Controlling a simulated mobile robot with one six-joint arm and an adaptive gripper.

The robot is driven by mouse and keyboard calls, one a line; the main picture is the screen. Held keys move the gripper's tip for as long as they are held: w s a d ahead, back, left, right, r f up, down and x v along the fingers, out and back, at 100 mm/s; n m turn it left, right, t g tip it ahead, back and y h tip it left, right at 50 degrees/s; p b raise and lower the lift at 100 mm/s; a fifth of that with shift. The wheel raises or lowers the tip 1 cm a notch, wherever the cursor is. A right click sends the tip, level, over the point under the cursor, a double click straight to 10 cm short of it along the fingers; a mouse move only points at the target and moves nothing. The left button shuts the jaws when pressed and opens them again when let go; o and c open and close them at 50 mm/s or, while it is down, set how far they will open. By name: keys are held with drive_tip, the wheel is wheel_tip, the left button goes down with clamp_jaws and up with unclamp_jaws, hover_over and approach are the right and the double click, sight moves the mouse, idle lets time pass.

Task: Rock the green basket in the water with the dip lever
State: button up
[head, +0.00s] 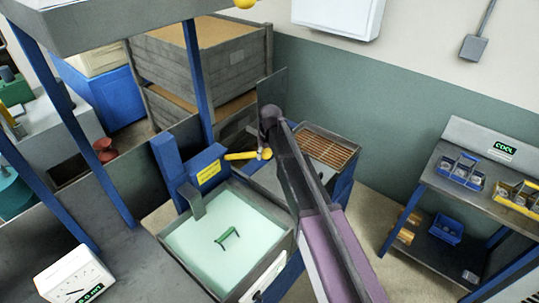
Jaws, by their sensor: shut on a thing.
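The dip lever (240,156) is a yellow bar that sticks out to the right from a blue housing with a yellow label. My gripper (264,153) is shut on the lever's right end; the fingers are small and partly hidden by my arm. The green basket (229,235) is in the tank of pale green water (190,248). Its green handle shows near the middle of the water, and its body is hard to make out. A grey bracket (192,203) hangs over the tank's back left edge, apart from the handle.
A brown slatted rack (328,147) stands behind the tank, right of my arm. A shelf unit (455,185) at the right holds blue and yellow baskets below a "COOL" sign. Blue posts stand left of the tank.

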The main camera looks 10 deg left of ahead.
drive_tip(key=shift+w+a+r+p, duration=0.35)
drive_tip(key=shift+a+r+p, duration=0.15)
drive_tip(key=shift+r, duration=0.3)
drive_tip(key=shift+w+a, duration=0.15)
drive_tip(key=o, duration=1.3)
drive_tip(key=shift+s, duration=0.2)
